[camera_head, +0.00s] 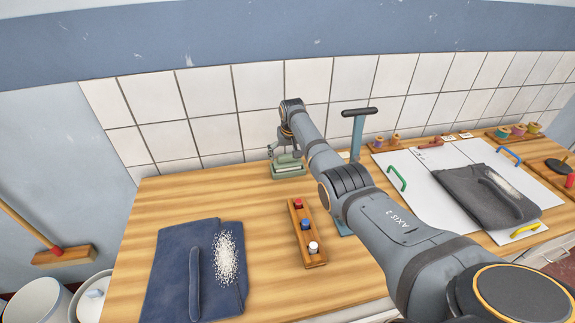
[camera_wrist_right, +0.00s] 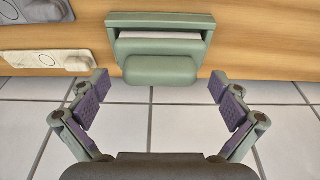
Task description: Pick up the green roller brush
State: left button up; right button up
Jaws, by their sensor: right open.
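The green roller brush (camera_head: 288,167) sits at the back of the wooden table, close to the tiled wall. In the right wrist view it shows as a green body (camera_wrist_right: 160,20) with a pale strip and a rounded green block (camera_wrist_right: 160,70) facing me. My right gripper (camera_head: 281,147) is just above and behind it in the head view. In the right wrist view the gripper (camera_wrist_right: 158,89) is open, with purple finger pads apart on either side of the green block. I see no contact. My left gripper is not in view.
A wooden rack (camera_head: 307,238) with red, blue and white knobs stands mid-table. A blue cloth (camera_head: 172,265) with white grains lies at front left. A teal T-handled post (camera_head: 357,140) stands right of my arm. A white board (camera_head: 415,175) with dark cloth (camera_head: 480,205) lies right.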

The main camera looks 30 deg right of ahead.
aim_at(288, 155)
jog(key=shift+r, duration=0.1)
jog(key=c, duration=1.6)
jog(key=shift+c, duration=0.2)
jog(key=shift+r, duration=0.3)
notch_tip(288, 155, up, 2)
jog(key=shift+r+b, duration=0.25)
jog(key=shift+b, duration=0.55)
jog(key=s+a+r+p, duration=0.2)
jog(key=s+r+p, duration=0.4)
jog(key=s+r, duration=0.4)
jog(key=s, duration=0.3)
jog(key=shift+s+a, duration=0.35)
jog(key=shift+s, duration=0.05)
